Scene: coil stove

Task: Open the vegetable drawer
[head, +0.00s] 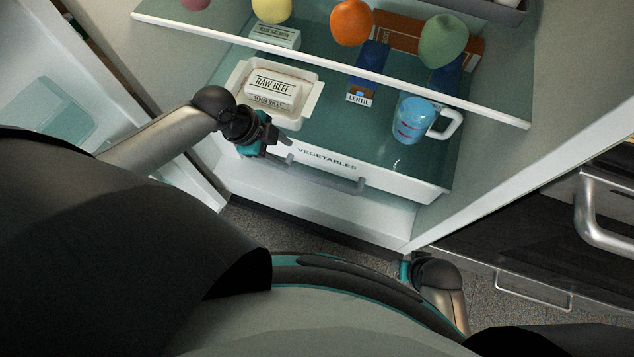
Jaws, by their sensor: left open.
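The vegetable drawer has a white front labelled "VEGETABLES" (408,183) and sits low in the open fridge, under the shelf with the food. It looks shut or nearly so. Its grey bar handle (335,184) runs along the front below the label. My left gripper (284,150) is open at the left end of the drawer front, close to the handle's left end. I cannot tell whether it touches the handle. My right gripper (404,270) shows only as a small teal part low in front of the fridge; its fingers are hidden.
Above the drawer are a white tray (236,82) with a raw beef pack (274,88), a lentil box (368,72) and a blue mug (411,118). The fridge door (60,95) stands open at left. An oven with a bar handle (592,215) is at right.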

